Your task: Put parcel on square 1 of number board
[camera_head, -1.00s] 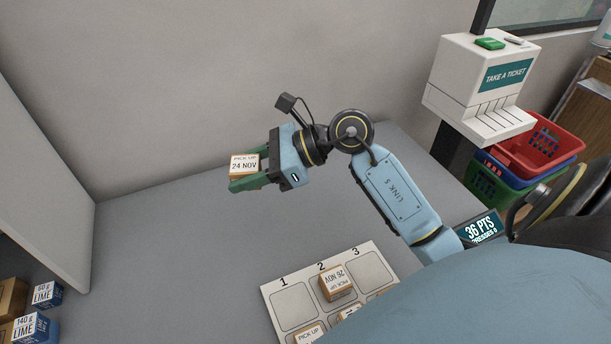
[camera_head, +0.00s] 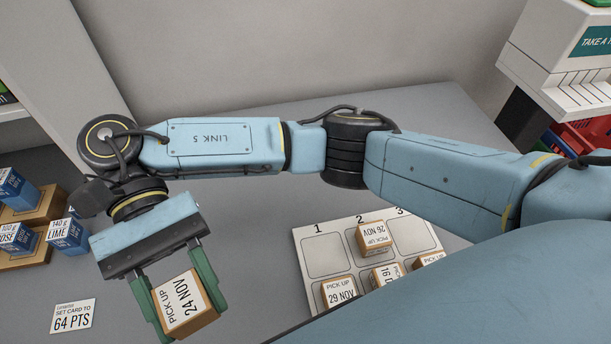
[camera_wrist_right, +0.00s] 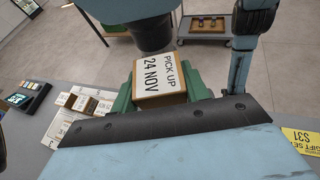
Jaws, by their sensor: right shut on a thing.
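The parcel (camera_head: 184,303) is a small brown box with a white label reading PICK UP 24 NOV. My right gripper (camera_head: 182,300) is shut on it, with green fingers on both sides, left of the board in the head view. The parcel also shows between the fingers in the right wrist view (camera_wrist_right: 160,82). The number board (camera_head: 298,262) lies on the counter. Its square 1 (camera_head: 325,256) is empty. Square 2 bears a 26 NOV parcel (camera_head: 374,237), and square 3 (camera_head: 411,235) looks empty. My left gripper is not in view.
In the row below, parcels include one labelled 29 NOV (camera_head: 339,291) under square 1. Blue LIME boxes (camera_head: 67,236) and others stand on brown blocks at the left. A card reading 64 PTS (camera_head: 73,316) lies at lower left. Grey counter (camera_head: 260,230) is clear left of the board.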

